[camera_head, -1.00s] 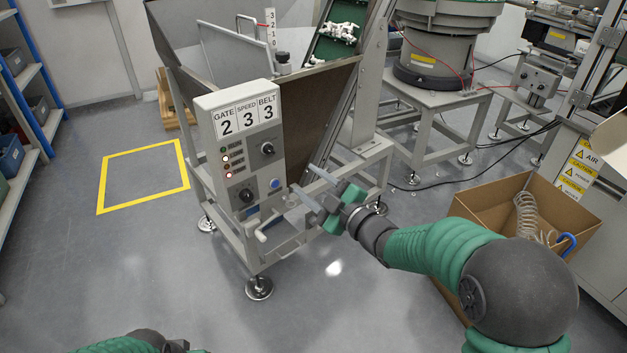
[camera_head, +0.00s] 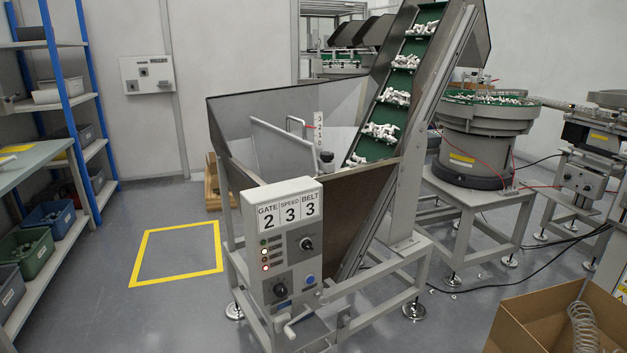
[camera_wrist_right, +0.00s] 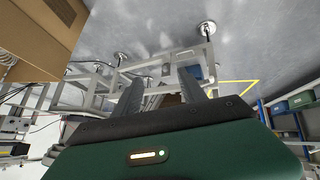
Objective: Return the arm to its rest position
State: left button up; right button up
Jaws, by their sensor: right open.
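My right gripper (camera_wrist_right: 162,98) shows in the right wrist view with its two dark fingers spread apart and nothing between them. Beyond the fingers is the light grey frame of the feeder machine, apart from them. Neither of my arms shows in the head view. The control panel (camera_head: 283,240) on the feeder's front reads gate 2, speed 3, belt 3, with knobs, small lit lamps and a blue button below. My left gripper is not in any current view.
The feeder's inclined green belt (camera_head: 398,85) carries white parts. A cardboard box (camera_head: 535,315) stands at the lower right, and also shows in the wrist view (camera_wrist_right: 38,38). Shelves with bins (camera_head: 45,215) stand at the left. The floor inside the yellow outline (camera_head: 180,250) is clear.

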jog(key=s+f+m+g, duration=0.2)
jog(key=s, duration=0.5)
jog(key=s+f+m+g, duration=0.2)
jog(key=s+f+g, duration=0.1)
jog(key=s, duration=0.3)
jog(key=w+r+p+v, duration=0.1)
jog(key=w+p+v, duration=0.2)
jog(key=p+v, duration=1.2)
jog(key=w+p+v, duration=0.3)
jog(key=p+v, duration=1.3)
jog(key=p, duration=0.1)
jog(key=shift+w+a+r, duration=0.3)
jog(key=shift+r, duration=0.35)
jog(key=shift+c, duration=0.3)
